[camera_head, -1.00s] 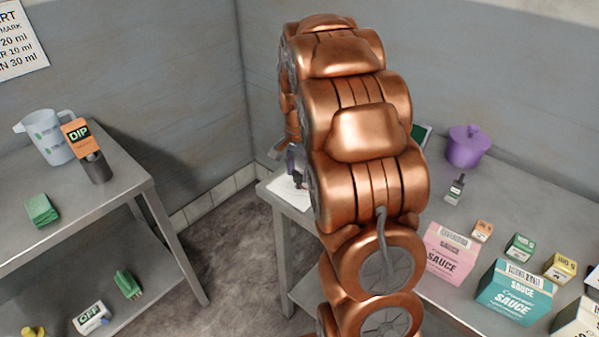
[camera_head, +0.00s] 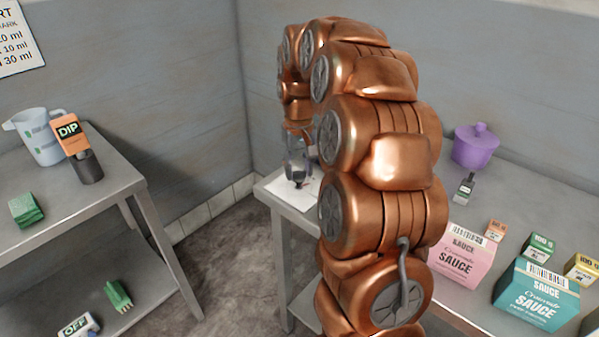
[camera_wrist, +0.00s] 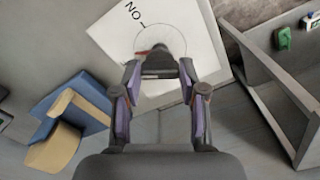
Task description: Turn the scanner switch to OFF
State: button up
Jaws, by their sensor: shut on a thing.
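The scanner switch is a white plate (camera_head: 283,190) lying on the near left corner of the right-hand table. In the wrist view the plate (camera_wrist: 112,32) has a thin circle and the letters "ON" by a tick. A dark knob (camera_wrist: 160,60) with a red pointer (camera_wrist: 149,52) stands in the circle. The pointer lies toward the left of the picture; an OFF mark is not visible. My gripper (camera_wrist: 160,72) is shut on the knob, with one finger on each side. In the head view my gripper (camera_head: 298,172) points down over the plate, partly hidden by my arm.
A purple pot (camera_head: 475,148), a small dark bottle (camera_head: 466,187), a pink sauce box (camera_head: 457,255) and a teal sauce box (camera_head: 536,297) stand on the right-hand table. A separate left table (camera_head: 95,205) holds a jug (camera_head: 40,140). Floor lies between the tables.

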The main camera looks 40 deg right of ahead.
aim_at(298, 171)
jog(key=n, duration=0.5)
jog(key=shift+n+b, duration=0.3)
jog(key=shift+b, duration=0.1)
dwell(0.4)
jog(key=o, duration=1.1)
jog(key=shift+o, duration=0.2)
jog(key=shift+r, duration=0.1)
notch_tip(298, 171, up, 12)
